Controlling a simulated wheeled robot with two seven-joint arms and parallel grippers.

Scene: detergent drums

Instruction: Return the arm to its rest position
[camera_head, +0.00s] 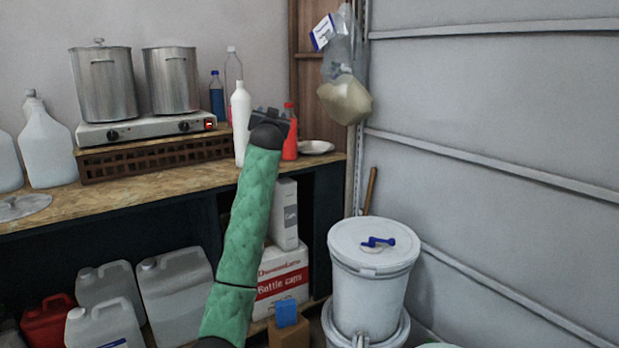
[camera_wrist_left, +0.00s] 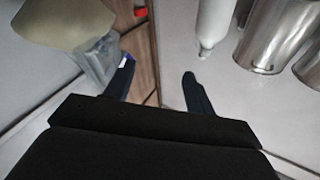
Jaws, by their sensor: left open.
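My left arm, in a green quilted sleeve, rises from the bottom middle of the head view. Its dark gripper (camera_head: 270,122) is raised in front of the back of the wooden counter, between a white bottle (camera_head: 241,122) and a red bottle (camera_head: 290,132). In the left wrist view my left gripper (camera_wrist_left: 157,78) has its two dark fingers spread, with nothing between them. The right gripper is not in view.
A clear bag with beige contents (camera_head: 345,98) hangs at the corner. Steel pots (camera_head: 103,85) stand on a hot plate (camera_head: 147,130) at left. A lidded white drum (camera_head: 372,270) with a blue tool (camera_head: 378,242) stands at right. Jugs (camera_head: 175,295) sit below the counter.

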